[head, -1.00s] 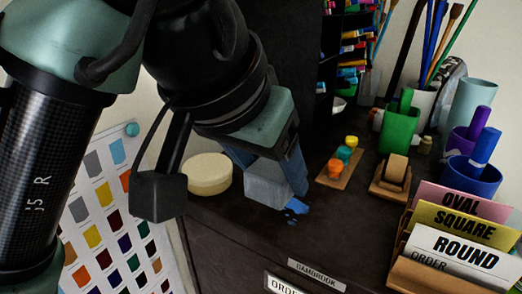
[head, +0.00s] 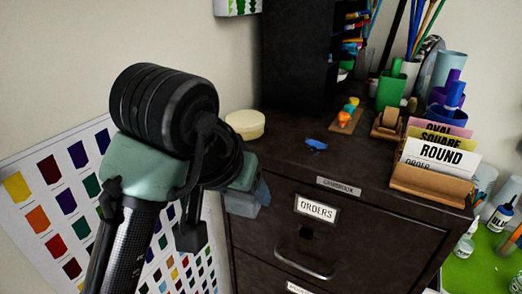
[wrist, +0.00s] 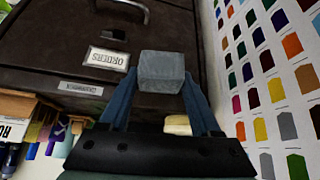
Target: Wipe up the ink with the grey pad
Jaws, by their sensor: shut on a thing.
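The blue ink (head: 316,144) is a small irregular patch on the dark cabinet top (head: 285,160), uncovered in the head view. My gripper (head: 262,190) is left of and nearer than the ink, by the cabinet's front left corner. Its blue fingers are shut on the grey pad (head: 240,203), which is partly hidden by the gripper in the head view. The wrist view shows the pad (wrist: 162,72) whole between the two fingers (wrist: 163,105), apart from the ink. The ink cannot be made out in the wrist view.
A round cream block (head: 245,124) sits at the cabinet top's left edge. Paint pots on a wooden strip (head: 346,120), a tape dispenser (head: 387,122) and a card holder (head: 430,185) stand right of the ink. A colour chart (head: 60,195) hangs at the left.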

